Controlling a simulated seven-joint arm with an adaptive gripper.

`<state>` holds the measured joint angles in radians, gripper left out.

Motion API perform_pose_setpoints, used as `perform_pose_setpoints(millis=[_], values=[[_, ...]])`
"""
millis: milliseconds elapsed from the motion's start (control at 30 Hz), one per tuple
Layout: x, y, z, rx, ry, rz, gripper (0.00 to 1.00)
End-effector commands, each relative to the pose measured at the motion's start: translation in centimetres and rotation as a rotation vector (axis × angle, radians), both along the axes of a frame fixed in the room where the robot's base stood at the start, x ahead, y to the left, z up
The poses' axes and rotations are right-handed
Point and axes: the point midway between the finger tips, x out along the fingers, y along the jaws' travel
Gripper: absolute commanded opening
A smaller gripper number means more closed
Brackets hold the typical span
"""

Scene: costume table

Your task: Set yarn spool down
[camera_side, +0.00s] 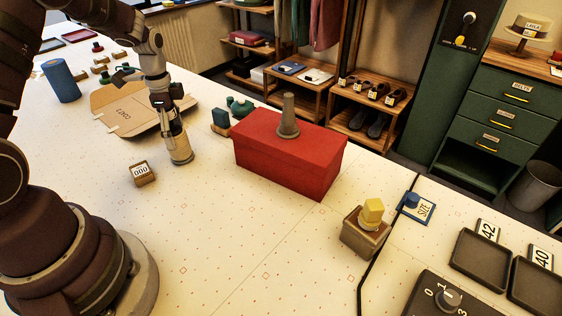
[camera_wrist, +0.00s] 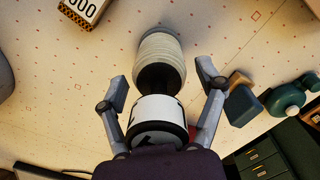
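The cream yarn spool (camera_side: 182,153) stands on the pale table, below my gripper (camera_side: 174,128) in the side view. In the wrist view the spool (camera_wrist: 161,56) lies ahead of my gripper (camera_wrist: 161,76), centred between the two fingers. The fingers are spread wide, with a visible gap on each side of the spool. Its near end is dark and partly hidden by the white and black part between the finger bases. The spool looks upright and appears to rest on the table.
The table in front is clear.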

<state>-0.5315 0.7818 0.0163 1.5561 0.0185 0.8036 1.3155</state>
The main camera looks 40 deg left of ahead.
Motion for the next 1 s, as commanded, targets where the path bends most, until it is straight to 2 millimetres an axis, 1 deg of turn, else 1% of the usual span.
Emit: perform_pose_setpoints(millis=[267,367,467,700,800,933,1000], values=[[0.0,0.0,0.1,0.001,-0.001,0.0,0.74],[0.1,0.0,0.8,0.002,-0.004,0.0,0.74],[0.1,0.1,2.6,0.005,-0.006,0.001,0.74],[0.1,0.1,8.7,0.004,-0.007,0.0,0.74],[0.1,0.1,10.6,0.002,-0.005,0.0,0.74],[0.0,0.0,12.0,0.002,-0.004,0.001,0.74],[0.0,-0.6,12.7,0.006,-0.015,0.018,0.74]])
